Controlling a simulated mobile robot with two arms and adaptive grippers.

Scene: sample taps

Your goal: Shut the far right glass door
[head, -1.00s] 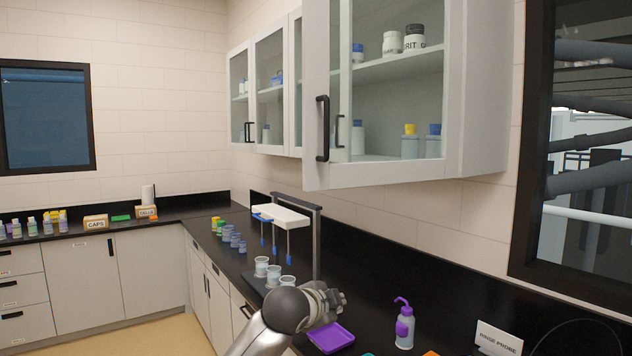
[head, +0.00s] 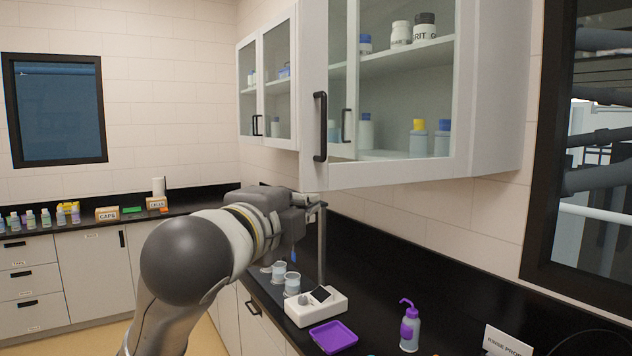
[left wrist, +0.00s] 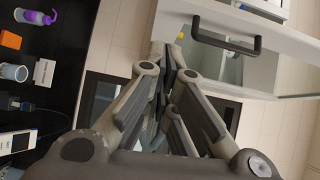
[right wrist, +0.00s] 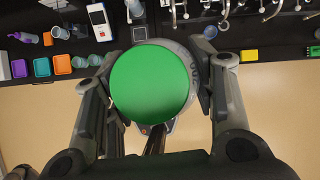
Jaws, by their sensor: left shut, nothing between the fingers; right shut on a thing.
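The far right glass door (head: 313,60) has a white frame, a glass pane and a black bar handle (head: 320,127) on its left stile. It stands ajar, its handle side swung out from the wall cabinet. In the left wrist view the handle (left wrist: 226,42) shows near the top, beyond the fingers. My left gripper (head: 312,202) is just below the door's lower left corner in the head view; its fingers (left wrist: 172,55) are shut and empty. Whether it touches the door cannot be told. My right gripper (right wrist: 153,85) is shut on a round green-topped thing (right wrist: 150,83), seen only in the right wrist view.
Other glass cabinet doors (head: 279,80) at the left look shut. Below, the black counter (head: 380,290) holds cups (head: 291,283), a white-based stand (head: 316,307), a purple tray (head: 334,337) and a wash bottle (head: 409,327). Bottles stand on shelves behind the glass.

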